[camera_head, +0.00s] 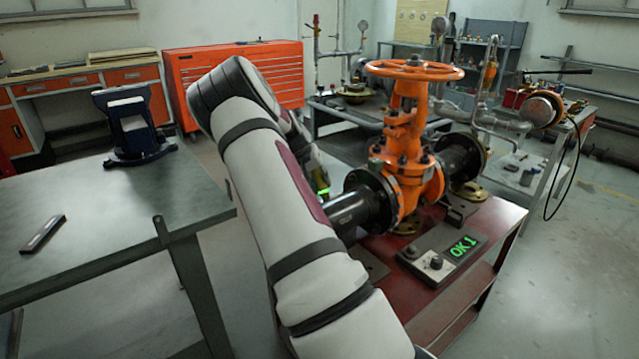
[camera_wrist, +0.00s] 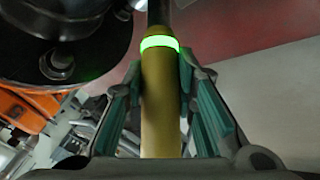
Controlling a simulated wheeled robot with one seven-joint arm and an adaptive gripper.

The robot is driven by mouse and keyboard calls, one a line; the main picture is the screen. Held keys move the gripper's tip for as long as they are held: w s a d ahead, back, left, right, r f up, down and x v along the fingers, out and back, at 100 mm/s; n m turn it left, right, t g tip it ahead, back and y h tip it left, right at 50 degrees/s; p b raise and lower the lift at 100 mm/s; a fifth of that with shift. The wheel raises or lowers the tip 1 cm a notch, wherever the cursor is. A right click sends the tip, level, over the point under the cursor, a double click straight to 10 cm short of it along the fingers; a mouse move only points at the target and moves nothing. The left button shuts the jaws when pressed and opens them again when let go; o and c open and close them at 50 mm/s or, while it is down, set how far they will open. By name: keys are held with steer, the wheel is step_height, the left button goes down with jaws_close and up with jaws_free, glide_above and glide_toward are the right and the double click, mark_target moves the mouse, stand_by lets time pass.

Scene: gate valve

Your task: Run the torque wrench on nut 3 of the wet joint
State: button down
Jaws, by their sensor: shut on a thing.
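My gripper (camera_wrist: 160,78) is shut on the torque wrench (camera_wrist: 160,110), its teal pads on either side of the yellow-brown handle. A green ring glows at the handle's top, and a dark shaft runs on upward out of view. A dark round flange (camera_wrist: 62,42) with a bolt or nut (camera_wrist: 57,64) is beside the wrench at upper left. In the head view, the orange gate valve (camera_head: 408,130) stands between black flanges (camera_head: 372,200). My arm hides most of my gripper; the green ring shows beside the left pipe. The wrench's working end is hidden, and I cannot tell which nut is 3.
A control box (camera_head: 435,262) reading "OK 1" in green sits on the red bench (camera_head: 495,215) before the valve. A grey table (camera_head: 110,215) with a blue vise (camera_head: 135,130) is at left. An orange tool cabinet (camera_head: 235,75) stands behind. Bare floor lies at right.

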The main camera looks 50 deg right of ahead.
steer(key=shift+d+r, duration=0.1)
steer(key=shift+d, duration=0.1)
steer(key=shift+s+d+b, duration=0.2)
steer(key=shift+d+b, duration=0.05)
steer(key=shift+d, duration=0.4)
steer(key=shift+s+d+b, duration=0.15)
steer(key=shift+d+b, duration=0.1)
steer(key=shift+d, duration=0.35)
steer(key=shift+s+d+b, duration=0.1)
steer(key=shift+d+b, duration=0.25)
steer(key=shift+d, duration=0.1)
stand_by(0.8)
steer(key=shift+a, duration=0.3)
stand_by(0.7)
steer(key=shift+w+a, duration=0.2)
steer(key=shift+a, duration=0.5)
steer(key=shift+w+a, duration=0.2)
steer(key=shift+a, duration=0.45)
steer(key=shift+w+a, duration=0.2)
steer(key=shift+a, duration=0.5)
steer(key=shift+r, duration=0.1)
